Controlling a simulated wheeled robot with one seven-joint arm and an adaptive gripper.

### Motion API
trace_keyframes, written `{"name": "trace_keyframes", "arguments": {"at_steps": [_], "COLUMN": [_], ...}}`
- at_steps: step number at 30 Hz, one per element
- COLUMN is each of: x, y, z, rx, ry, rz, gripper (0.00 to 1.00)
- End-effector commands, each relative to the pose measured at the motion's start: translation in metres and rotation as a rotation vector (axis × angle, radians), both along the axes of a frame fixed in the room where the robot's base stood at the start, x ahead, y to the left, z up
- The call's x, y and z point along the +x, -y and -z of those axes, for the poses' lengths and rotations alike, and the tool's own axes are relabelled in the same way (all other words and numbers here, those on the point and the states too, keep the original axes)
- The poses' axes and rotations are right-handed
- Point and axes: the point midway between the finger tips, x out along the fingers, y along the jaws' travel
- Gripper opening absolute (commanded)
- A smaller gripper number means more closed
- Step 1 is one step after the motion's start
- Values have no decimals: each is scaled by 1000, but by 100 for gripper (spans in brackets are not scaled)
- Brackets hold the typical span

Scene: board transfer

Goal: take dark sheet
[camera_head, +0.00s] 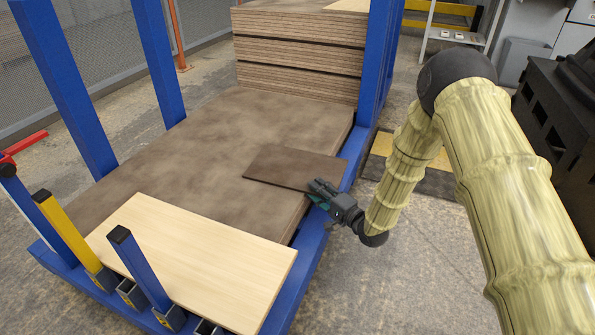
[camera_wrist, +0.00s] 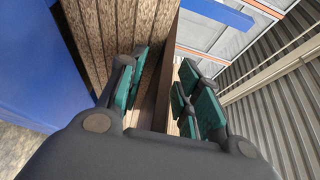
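The dark sheet (camera_head: 285,167) is a thin dark brown rectangle. It lies on the large brown board stack (camera_head: 215,135), near the stack's right edge. My gripper (camera_head: 318,191) is at the sheet's near right edge, pointing in over the stack's side. In the wrist view its green-padded fingers (camera_wrist: 162,98) stand apart, one on each side of a brown edge (camera_wrist: 167,85) that looks like the sheet's. A gap shows beside the right pads, so the gripper looks open. Whether a pad touches the sheet cannot be told.
A pale wood board (camera_head: 195,255) lies at the near end of the stack. Blue posts (camera_head: 62,85) and a blue rail (camera_head: 312,250) frame the rack. A yellow post (camera_head: 68,232) stands at front left. A taller board stack (camera_head: 300,50) stands behind.

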Motion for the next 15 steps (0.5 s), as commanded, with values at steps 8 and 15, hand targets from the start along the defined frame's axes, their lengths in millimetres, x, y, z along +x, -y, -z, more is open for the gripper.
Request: {"name": "trace_keyframes", "arguments": {"at_steps": [8,15], "x": [0,0], "y": [0,0], "z": [0,-1], "rx": [0,1], "ry": [0,2], "rz": [0,0], "gripper": [0,0]}}
